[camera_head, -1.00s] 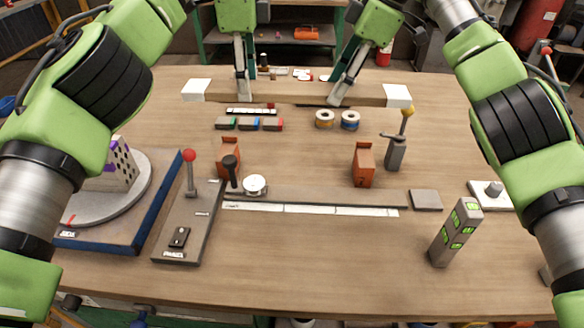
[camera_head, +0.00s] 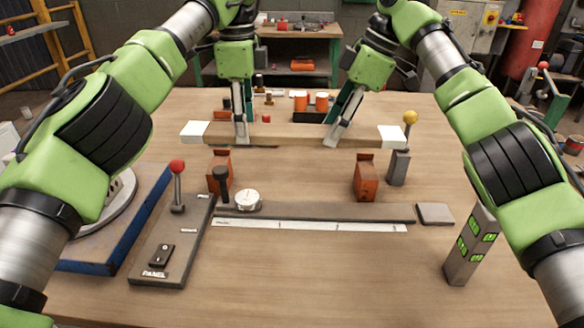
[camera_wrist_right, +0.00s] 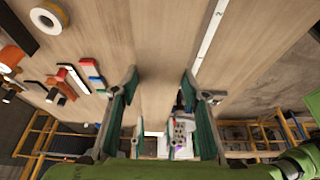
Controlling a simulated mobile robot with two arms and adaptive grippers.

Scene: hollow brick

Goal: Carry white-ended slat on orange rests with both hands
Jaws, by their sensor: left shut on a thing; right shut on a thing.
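The wooden slat with white ends (camera_head: 290,135) lies crosswise in the head view, behind the two orange rests. A dark shadow shows below part of it, and it looks raised off the table. My left gripper (camera_head: 241,138) is shut on the slat left of its middle. My right gripper (camera_head: 337,136) is shut on it right of its middle. The left orange rest (camera_head: 219,172) and right orange rest (camera_head: 364,177) stand empty nearer the camera. In the right wrist view, my right gripper's fingers (camera_wrist_right: 160,98) flank a wooden strip; its exact edges are hard to tell.
A black-handled tool and round dial (camera_head: 247,200) stand near the left rest. A yellow-knobbed post (camera_head: 398,165) stands right of the right rest. A grey bar with a white scale (camera_head: 310,224) lies in front. A red-knobbed panel (camera_head: 172,240) is front left, a green-lit post (camera_head: 470,246) front right.

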